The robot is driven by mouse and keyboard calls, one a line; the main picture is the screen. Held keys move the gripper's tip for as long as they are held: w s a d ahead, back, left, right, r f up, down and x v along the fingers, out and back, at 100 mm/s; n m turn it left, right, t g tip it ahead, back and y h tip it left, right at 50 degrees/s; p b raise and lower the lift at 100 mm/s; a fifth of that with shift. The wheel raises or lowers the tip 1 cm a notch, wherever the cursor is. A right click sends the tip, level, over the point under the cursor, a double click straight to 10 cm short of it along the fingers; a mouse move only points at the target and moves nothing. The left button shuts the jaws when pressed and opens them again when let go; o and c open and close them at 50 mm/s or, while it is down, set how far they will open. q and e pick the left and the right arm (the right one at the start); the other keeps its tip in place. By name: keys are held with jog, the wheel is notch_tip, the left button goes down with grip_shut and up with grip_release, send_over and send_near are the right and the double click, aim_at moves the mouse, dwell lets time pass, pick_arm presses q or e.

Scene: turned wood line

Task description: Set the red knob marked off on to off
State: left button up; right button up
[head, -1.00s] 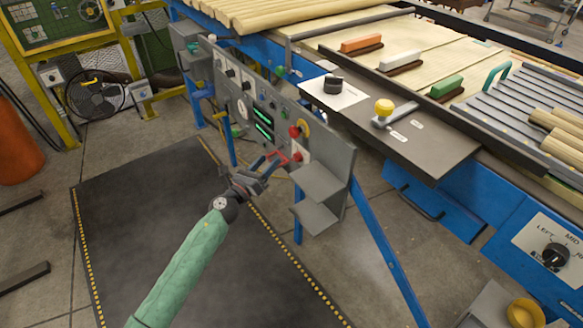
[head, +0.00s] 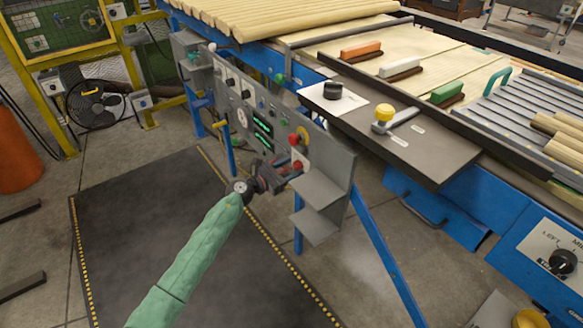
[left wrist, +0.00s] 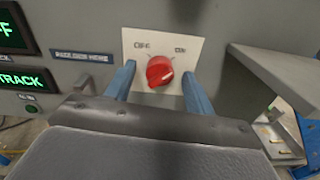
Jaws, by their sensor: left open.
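The red knob (left wrist: 160,71) sits on a white plate (left wrist: 185,42) on the grey panel in the left wrist view. The plate reads OFF at upper left and ON at upper right. The knob has a pale mark, but I cannot tell for certain where it points. My left gripper (head: 288,168) is at the panel in the head view, just in front of the knob's plate. Its two blue fingers are open, one on each side of the knob in the left wrist view, with gaps visible. My right gripper is in neither view.
Green displays (left wrist: 18,80) lie left of the knob. A dark floor mat (head: 150,240) lies clear below.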

pick_arm(q)
jog(key=shift+w+d, duration=0.2)
jog(key=shift+d, duration=0.05)
jog(key=c, duration=1)
